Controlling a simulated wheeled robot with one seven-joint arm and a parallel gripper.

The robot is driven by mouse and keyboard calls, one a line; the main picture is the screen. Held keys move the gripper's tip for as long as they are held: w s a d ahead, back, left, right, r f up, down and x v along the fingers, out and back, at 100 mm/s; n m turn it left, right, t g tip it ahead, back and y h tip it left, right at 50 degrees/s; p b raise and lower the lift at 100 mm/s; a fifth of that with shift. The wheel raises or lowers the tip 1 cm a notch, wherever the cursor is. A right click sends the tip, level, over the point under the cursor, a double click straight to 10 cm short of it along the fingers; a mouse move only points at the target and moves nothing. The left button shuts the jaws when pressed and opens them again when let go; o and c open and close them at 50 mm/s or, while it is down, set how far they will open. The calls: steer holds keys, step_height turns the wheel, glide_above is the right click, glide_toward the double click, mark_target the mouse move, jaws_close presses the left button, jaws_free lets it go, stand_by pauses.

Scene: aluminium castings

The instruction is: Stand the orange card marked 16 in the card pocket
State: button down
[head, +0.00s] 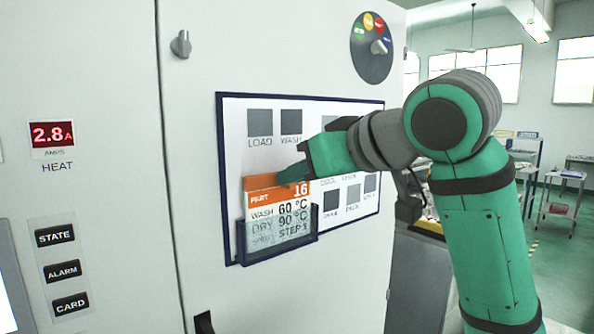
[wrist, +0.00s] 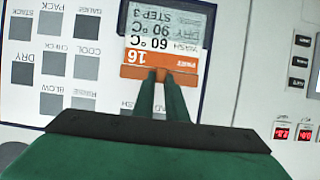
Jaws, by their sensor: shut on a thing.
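The orange-topped card marked 16 (head: 280,208) stands upright at the lower left of the white board, its lower part behind the clear front of the dark-framed card pocket (head: 316,226). Its orange band and the WASH 60 line show above the pocket; the DRY and STEP lines show dimmer through the front. In the wrist view the card (wrist: 163,58) appears upside down. My gripper (head: 284,178) is shut on the card's orange top edge, and its green fingers (wrist: 161,78) meet there in the wrist view. Whether the card touches the pocket's bottom cannot be told.
The board (head: 235,115) carries several grey labelled squares and hangs on a pale cabinet. A round dial (head: 372,48) is at its upper right. Red displays (head: 52,134) and labelled buttons (head: 55,235) are at the left. Open floor and tables lie at the far right.

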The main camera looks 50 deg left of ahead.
steer(key=shift+f, duration=0.45)
steer(key=c, duration=1.7)
jaws_free()
steer(key=v, duration=1)
steer(key=shift+d+r, duration=0.1)
steer(key=shift+d, duration=0.3)
